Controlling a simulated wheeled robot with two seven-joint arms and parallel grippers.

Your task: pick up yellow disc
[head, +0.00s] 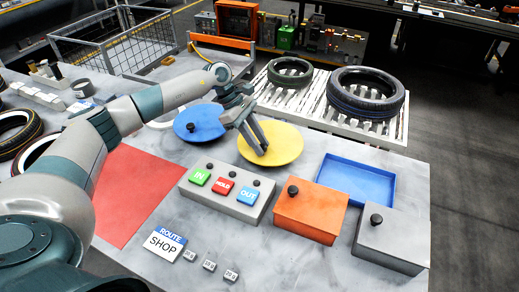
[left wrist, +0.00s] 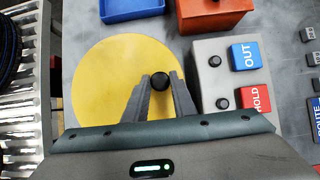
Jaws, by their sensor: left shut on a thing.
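My left gripper (head: 262,150) reaches down over the disc's middle. In the left wrist view the yellow disc (left wrist: 112,84) has a black knob (left wrist: 160,80) at its centre, and my left gripper (left wrist: 160,88) has its two fingers on either side of that knob, shut on it. In the head view the fingers hide the knob. I cannot tell whether the disc is clear of the table. My right gripper is in neither view.
A blue disc (head: 191,128) lies to the left. A box with IN, HOLD and OUT buttons (head: 237,207) stands in front. An orange box (head: 310,213), a grey box (head: 391,242) and a blue tray (head: 362,169) are at right. Tyres (head: 366,92) lie on the roller conveyor (head: 318,112) behind.

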